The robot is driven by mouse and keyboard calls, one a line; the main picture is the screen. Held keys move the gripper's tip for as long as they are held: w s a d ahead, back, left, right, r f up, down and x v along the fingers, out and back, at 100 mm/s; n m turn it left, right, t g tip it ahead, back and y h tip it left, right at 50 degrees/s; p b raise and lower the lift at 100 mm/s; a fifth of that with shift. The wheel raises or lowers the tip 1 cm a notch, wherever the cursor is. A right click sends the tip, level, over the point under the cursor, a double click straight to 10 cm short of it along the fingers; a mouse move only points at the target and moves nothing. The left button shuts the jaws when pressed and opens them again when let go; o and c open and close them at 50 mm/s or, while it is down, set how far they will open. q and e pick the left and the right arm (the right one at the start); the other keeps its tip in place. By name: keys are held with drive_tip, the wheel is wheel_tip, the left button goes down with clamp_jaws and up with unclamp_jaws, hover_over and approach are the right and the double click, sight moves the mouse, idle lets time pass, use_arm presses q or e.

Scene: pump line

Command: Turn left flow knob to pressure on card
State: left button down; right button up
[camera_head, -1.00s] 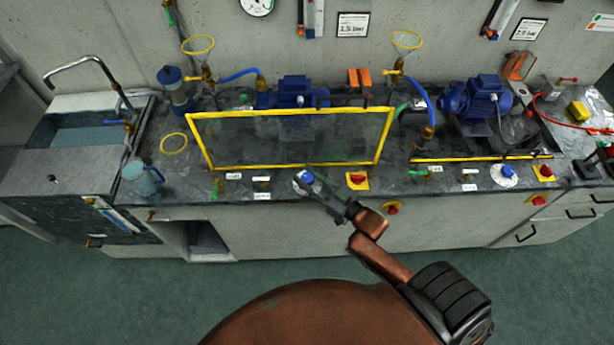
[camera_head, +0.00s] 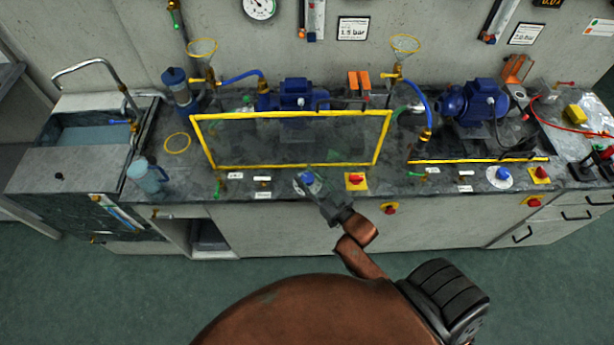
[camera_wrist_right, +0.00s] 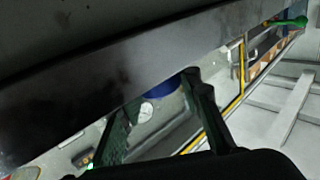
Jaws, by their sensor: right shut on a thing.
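The left flow knob (camera_head: 307,177) is a blue knob on a white dial at the bench's front edge, left of a red knob on a yellow plate. My right gripper (camera_head: 311,184) reaches up to it and is shut on it. In the right wrist view my fingers (camera_wrist_right: 160,125) show, with a blue part (camera_wrist_right: 163,89) between them that I cannot identify for sure. The card (camera_head: 353,28) on the wall appears to read 1.5 bar. A round gauge (camera_head: 259,9) hangs left of the card; its needle is too small to read. My left gripper is out of view.
A clear yellow-framed guard (camera_head: 290,140) stands behind the knob, before a blue pump (camera_head: 296,93). A red knob on a yellow plate (camera_head: 355,180) is close on the right. Another blue knob (camera_head: 501,174) is farther right. A jug (camera_head: 146,177) stands left.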

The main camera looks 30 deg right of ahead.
drive_tip(key=o, duration=1.2)
drive_tip(key=shift+s, duration=0.1)
drive_tip(key=s, duration=0.4)
drive_tip(key=s+d, duration=0.1)
drive_tip(key=s, duration=0.6)
drive_tip(key=shift+s+d, duration=0.2)
drive_tip(key=shift+s, duration=0.2)
